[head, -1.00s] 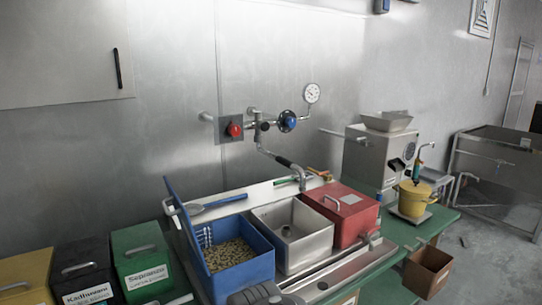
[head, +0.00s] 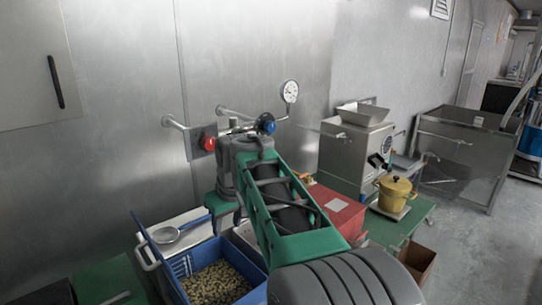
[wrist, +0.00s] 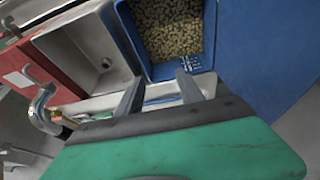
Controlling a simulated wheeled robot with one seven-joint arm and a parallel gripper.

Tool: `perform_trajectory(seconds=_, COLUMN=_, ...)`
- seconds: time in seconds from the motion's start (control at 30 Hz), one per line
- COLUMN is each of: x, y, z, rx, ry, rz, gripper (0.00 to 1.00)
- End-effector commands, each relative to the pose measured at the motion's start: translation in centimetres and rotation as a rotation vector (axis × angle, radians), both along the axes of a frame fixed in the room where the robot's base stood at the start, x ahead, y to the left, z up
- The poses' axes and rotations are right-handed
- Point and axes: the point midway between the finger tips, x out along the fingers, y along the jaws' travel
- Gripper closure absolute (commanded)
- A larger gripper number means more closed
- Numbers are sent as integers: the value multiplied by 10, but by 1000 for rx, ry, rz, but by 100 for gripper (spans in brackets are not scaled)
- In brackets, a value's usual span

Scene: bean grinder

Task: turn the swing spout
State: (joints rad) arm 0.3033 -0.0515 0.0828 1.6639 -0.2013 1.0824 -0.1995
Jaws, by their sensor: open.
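The swing spout shows in the wrist view as a curved metal pipe (wrist: 42,105) at the left edge, near a brass fitting. In the head view my green arm covers the spout. My gripper (wrist: 160,92) is open, with its two fingers apart and nothing between them. It hovers over the back rim of the sink station, in front of the blue bin (wrist: 212,45) and beside the steel sink (wrist: 85,55). The spout is well to the left of the fingers in the wrist view, and apart from them.
A red lidded box (head: 338,212) stands right of the sink. A yellow pot (head: 396,190) stands further right.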

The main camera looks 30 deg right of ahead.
Motion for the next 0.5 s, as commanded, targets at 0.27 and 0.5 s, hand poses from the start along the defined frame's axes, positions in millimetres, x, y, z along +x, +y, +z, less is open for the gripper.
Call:
perform_trajectory(seconds=0.27, x=81, y=-172, z=102, rx=-118, ry=-38, rz=48, gripper=56)
perform_trajectory(seconds=0.5, x=90, y=-201, z=95, rx=-144, ry=-41, rz=62, gripper=56)
